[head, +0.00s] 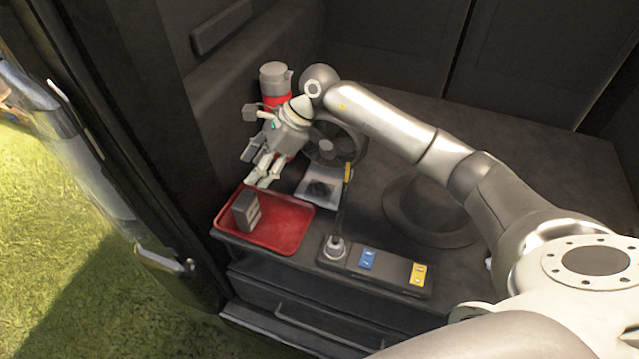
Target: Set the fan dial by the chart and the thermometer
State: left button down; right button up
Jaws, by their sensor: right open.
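My right gripper (262,172) is open and empty, its fingers pointing down above the back edge of the red tray. A dark round fan (335,142) stands behind and right of it, partly covered by my wrist. A light square plate with a dark round part (319,189), perhaps the fan dial, lies in front of the fan, right of the fingertips and apart from them. I cannot make out its setting. I cannot pick out a chart or a thermometer for sure. My left gripper is out of view.
A red tray (290,247) holds a grey block (246,210). A dark strip (391,273) bears a yellow-tipped upright lever (347,173), a blue switch (367,259) and a yellow one (418,274). A red-and-grey container (274,77) stands behind my gripper. A dark wall bounds the left.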

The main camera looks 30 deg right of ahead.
aim_at(320, 187)
jog(key=s+d+f+n+g+h, duration=0.1)
jog(key=d+f+g+h, duration=0.15)
jog(key=d+h, duration=0.8)
jog(key=d+f+y, duration=0.1)
jog(key=f, duration=0.2)
jog(key=d+f+y, duration=0.1)
jog(key=f, duration=0.3)
jog(key=d+f+t+y, duration=0.1)
jog(key=d+f, duration=0.1)
jog(key=f, duration=0.2)
jog(key=shift+w+f+y, duration=0.15)
jog(key=shift+f+y, duration=0.1)
jog(key=shift+c, duration=0.2)
jog(key=c, duration=1)
